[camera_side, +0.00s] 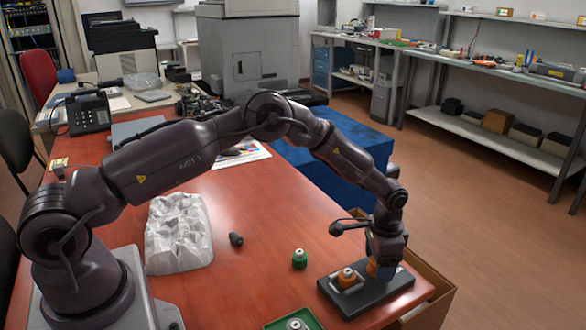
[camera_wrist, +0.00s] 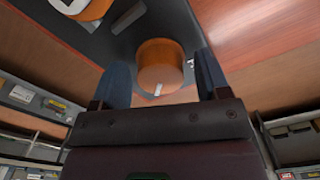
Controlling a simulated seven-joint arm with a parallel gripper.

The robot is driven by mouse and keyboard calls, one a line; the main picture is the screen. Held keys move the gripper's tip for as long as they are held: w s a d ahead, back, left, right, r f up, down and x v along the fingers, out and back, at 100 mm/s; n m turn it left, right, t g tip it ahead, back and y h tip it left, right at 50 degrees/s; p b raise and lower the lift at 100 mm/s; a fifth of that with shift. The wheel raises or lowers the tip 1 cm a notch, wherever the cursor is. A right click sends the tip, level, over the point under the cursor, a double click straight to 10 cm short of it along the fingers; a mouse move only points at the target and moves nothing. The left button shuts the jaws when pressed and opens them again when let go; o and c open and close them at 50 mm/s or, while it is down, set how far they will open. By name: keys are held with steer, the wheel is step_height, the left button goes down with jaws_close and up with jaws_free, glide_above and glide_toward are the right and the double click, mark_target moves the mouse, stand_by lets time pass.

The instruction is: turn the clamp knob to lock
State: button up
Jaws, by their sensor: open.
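The orange clamp knob (camera_wrist: 160,64) is a short round cylinder on a dark plate, with a small white mark at its near edge. In the wrist view it lies between the two blue fingers of my gripper (camera_wrist: 163,76), which is open. I cannot tell whether either finger touches it. In the side view my gripper (camera_side: 380,266) points down over the right part of the black base plate (camera_side: 366,300), and the knob is mostly hidden there. An orange toner cartridge (camera_side: 347,278) with a white top sits upright in the plate's left part; it also shows in the wrist view (camera_wrist: 88,8).
A small dark piece (camera_side: 236,239) and a grey moulded tray (camera_side: 178,233) lie further left. An open cardboard box (camera_side: 436,292) is beyond the right table edge.

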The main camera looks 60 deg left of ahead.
steer(key=n, duration=0.9)
step_height(320, 180, up, 13)
steer(key=n, duration=0.1)
steer(key=s+a+r+m, duration=0.1)
steer(key=s+r+m, duration=0.1)
steer(key=s+r, duration=0.4)
steer(key=s+a+r+m+t, duration=0.1)
steer(key=s+a+r+m, duration=0.1)
steer(key=s+r, duration=0.5)
steer(key=shift+s+a+r+m, duration=0.15)
steer(key=shift+s+m, duration=0.45)
steer(key=shift+s, duration=2.75)
steer(key=s+a+r+t, duration=0.1)
steer(key=s+r+t, duration=0.3)
steer(key=s, duration=0.9)
step_height(320, 180, up, 2)
steer(key=shift+a+r+t, duration=0.1)
steer(key=shift+a+t, duration=0.2)
